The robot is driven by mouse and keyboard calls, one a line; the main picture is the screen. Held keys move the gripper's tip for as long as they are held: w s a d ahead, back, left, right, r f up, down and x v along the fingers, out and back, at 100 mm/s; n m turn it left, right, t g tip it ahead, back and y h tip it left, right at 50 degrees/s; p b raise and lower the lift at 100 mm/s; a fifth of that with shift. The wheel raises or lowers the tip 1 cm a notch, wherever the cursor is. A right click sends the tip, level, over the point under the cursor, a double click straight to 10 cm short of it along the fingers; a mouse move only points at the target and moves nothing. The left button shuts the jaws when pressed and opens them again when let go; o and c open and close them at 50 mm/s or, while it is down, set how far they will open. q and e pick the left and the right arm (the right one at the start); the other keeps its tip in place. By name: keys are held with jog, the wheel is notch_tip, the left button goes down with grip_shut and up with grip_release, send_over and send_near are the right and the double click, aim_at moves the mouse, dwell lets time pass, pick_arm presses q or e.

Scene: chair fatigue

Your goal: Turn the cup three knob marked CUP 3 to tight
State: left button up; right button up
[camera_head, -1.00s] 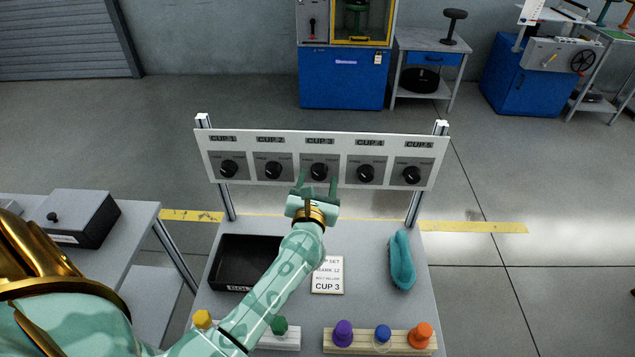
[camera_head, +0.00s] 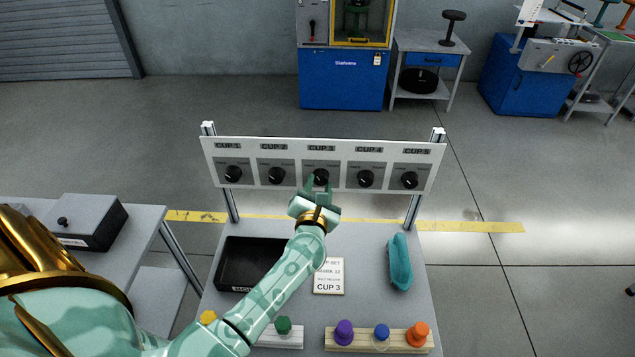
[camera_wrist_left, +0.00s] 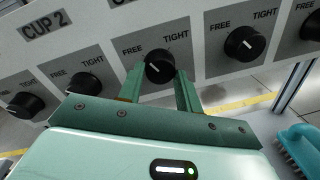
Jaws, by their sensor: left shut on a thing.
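The black CUP 3 knob (camera_head: 321,176) is the middle one on the white panel (camera_head: 322,145). It also shows in the left wrist view (camera_wrist_left: 159,66), with FREE printed at its upper left and TIGHT at its upper right. My left gripper (camera_head: 318,187) reaches up to it from below, and its green fingers (camera_wrist_left: 160,84) are shut on the knob, one on each side. A small pale mark shows on the knob's face, but its exact direction is hard to read. My right gripper is not in view.
The CUP 2 knob (camera_head: 276,175) and CUP 4 knob (camera_head: 365,178) flank it closely. On the table below are a black tray (camera_head: 232,286), a CUP 3 card (camera_head: 329,284), a teal brush (camera_head: 399,262) and coloured pegs in racks.

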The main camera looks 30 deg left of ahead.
pick_arm(q)
jog(key=m+p, duration=0.3)
jog(key=shift+r+m, duration=0.25)
jog(key=shift+m, duration=0.05)
jog(key=m+p, duration=0.3)
jog(key=shift+d+g, duration=0.1)
jog(key=shift+g, duration=0.2)
jog(key=m+p, duration=0.2)
jog(key=m, duration=0.1)
jog(key=shift+m, duration=0.3)
jog(key=shift+f+m+g+y+p, duration=0.1)
jog(key=shift+m+g+y+p, duration=0.2)
jog(key=shift+m, duration=0.55)
jog(key=shift+f+m+y+p, duration=0.1)
jog(key=shift+m+p, duration=0.25)
jog(key=shift+m, duration=0.5)
jog(key=o, duration=1)
